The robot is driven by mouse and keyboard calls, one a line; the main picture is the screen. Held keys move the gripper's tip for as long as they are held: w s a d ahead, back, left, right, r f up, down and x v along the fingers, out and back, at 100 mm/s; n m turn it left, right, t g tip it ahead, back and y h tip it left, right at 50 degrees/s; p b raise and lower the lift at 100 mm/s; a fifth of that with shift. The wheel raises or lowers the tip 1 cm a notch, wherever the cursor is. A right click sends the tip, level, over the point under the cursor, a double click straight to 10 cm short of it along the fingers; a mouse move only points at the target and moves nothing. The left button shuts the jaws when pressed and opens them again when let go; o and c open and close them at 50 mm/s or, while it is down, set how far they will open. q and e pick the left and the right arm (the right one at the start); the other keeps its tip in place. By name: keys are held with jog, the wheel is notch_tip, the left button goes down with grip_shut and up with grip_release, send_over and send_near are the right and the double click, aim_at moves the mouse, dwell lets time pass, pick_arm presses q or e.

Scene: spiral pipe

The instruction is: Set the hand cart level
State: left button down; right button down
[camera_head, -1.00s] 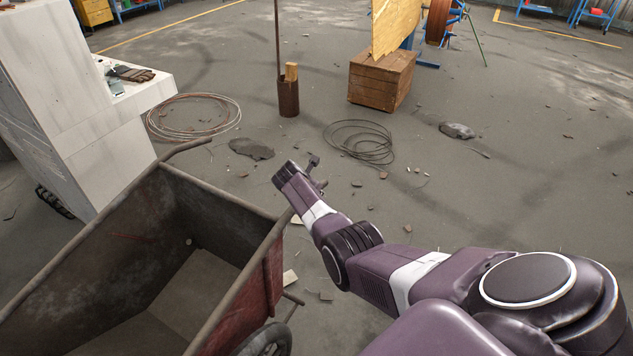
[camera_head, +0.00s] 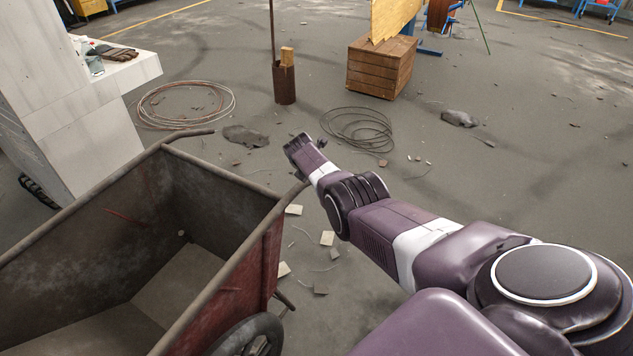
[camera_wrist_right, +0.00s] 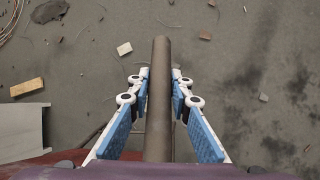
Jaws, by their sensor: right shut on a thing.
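The hand cart (camera_head: 221,192) is a worn, rusty red metal tub at the lower left of the head view, empty inside. Its wheel (camera_head: 249,339) shows at the bottom edge. One bare handle (camera_head: 192,134) sticks out at the tub's far left corner. The bar's end sticks out past the fingers. My left gripper is out of view.
Wire coils (camera_head: 357,129) and (camera_head: 186,104), a rusty pot (camera_head: 284,86) and a wooden crate (camera_head: 380,68) stand or lie beyond the cart. A white block-like bench (camera_head: 85,110) is at left. Small rubble litters the floor; the right side is mostly open.

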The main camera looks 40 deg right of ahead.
jog(key=shift+s+a+f, duration=0.35)
jog(key=shift+a+f, duration=0.15)
jog(key=shift+f, duration=0.25)
jog(key=c, duration=2.1)
grip_release()
jog(key=o, duration=0.4)
jog(key=shift+w, duration=0.15)
jog(key=shift+c, duration=0.2)
jog(key=shift+w+d, duration=0.1)
jog(key=shift+r, duration=0.15)
jog(key=shift+r, duration=0.5)
jog(key=shift+a+v, duration=0.15)
jog(key=shift+v, duration=2.6)
jog(key=shift+a+v, duration=0.15)
jog(key=shift+v, duration=2.55)
jog(key=shift+f, duration=0.2)
